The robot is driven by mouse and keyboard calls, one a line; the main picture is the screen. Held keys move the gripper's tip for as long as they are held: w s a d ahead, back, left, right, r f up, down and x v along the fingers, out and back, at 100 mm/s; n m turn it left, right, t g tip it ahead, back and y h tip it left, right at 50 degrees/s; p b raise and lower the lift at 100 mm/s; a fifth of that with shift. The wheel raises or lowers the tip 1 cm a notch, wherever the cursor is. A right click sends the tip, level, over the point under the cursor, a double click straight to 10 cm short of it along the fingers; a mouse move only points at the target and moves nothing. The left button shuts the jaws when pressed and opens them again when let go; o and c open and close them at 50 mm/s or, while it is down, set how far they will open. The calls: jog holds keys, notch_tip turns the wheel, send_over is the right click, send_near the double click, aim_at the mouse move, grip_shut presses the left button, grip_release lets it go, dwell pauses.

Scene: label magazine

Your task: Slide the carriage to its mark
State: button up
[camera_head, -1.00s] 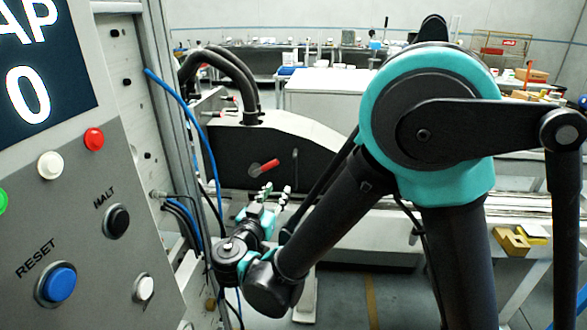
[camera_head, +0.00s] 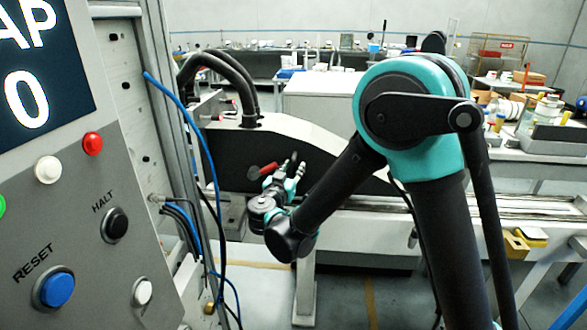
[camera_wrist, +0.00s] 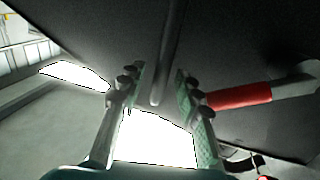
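A large machine body with a white curved top (camera_head: 290,128) and a dark side panel (camera_head: 228,155) stands beyond my arm. I cannot tell which part is the carriage, and I see no clear mark. A red-handled lever (camera_head: 262,170) sits on the panel; its red grip (camera_wrist: 240,97) is just right of my fingers in the wrist view. A dark grey rod (camera_wrist: 166,60) on the panel shows between and beyond my fingertips. My gripper (camera_wrist: 160,78) is open and empty, facing the panel close up. In the head view my gripper (camera_head: 292,172) partly covers the panel and lever.
A control panel with a blue RESET button (camera_head: 54,289) and a black HALT button (camera_head: 115,224) fills the left. A blue cable (camera_head: 200,120) hangs beside it. A rail bench (camera_head: 480,205) runs right.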

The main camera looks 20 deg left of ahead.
jog(key=shift+w, duration=0.25)
grip_shut()
dwell(0.3)
